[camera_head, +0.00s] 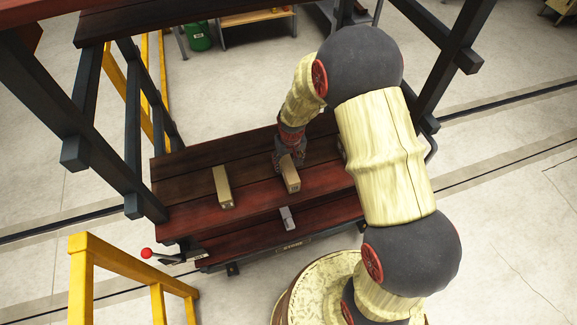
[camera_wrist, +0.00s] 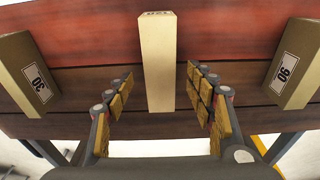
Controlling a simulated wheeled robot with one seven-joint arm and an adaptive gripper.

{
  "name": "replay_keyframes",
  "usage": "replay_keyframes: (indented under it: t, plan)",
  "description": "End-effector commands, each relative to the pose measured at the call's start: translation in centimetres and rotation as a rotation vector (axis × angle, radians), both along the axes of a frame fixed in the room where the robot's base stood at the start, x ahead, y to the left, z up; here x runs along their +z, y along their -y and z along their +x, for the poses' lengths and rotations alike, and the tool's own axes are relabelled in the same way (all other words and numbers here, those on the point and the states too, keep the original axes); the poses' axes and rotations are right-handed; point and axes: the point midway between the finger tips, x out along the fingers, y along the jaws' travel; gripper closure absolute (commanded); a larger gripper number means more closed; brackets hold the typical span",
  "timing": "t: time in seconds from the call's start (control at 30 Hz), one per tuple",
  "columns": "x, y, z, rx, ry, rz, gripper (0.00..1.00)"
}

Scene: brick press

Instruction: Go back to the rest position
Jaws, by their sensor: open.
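My gripper (camera_head: 289,160) is over the dark red plank table (camera_head: 190,165), with its fingers pointing down. In the wrist view my gripper (camera_wrist: 160,78) is open, with black fingers and worn yellow pads. A tan brick (camera_wrist: 158,60) stands out between the fingers, with gaps on both sides. In the head view this brick (camera_head: 290,175) lies on the planks just in front of the gripper, partly overlapping it. The fingertips are hard to make out in the head view.
Another tan brick (camera_head: 223,187) lies to the left. The wrist view shows labelled bricks at left (camera_wrist: 27,75) and right (camera_wrist: 295,65). A small grey piece (camera_head: 288,217) sits at the table's front. Dark frame posts (camera_head: 110,140) and a yellow rail (camera_head: 120,258) flank the table.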

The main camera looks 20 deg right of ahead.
Motion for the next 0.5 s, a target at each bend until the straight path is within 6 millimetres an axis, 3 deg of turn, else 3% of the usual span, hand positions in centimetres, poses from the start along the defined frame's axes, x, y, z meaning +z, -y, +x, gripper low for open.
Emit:
replay_keyframes:
  t: [0.2, 0.5]
  plan:
    - [4.6, 0.0, -0.5, 0.000, 0.003, 0.000, 0.45]
    - [7.8, 0.0, -0.9, 0.000, 0.001, 0.000, 0.45]
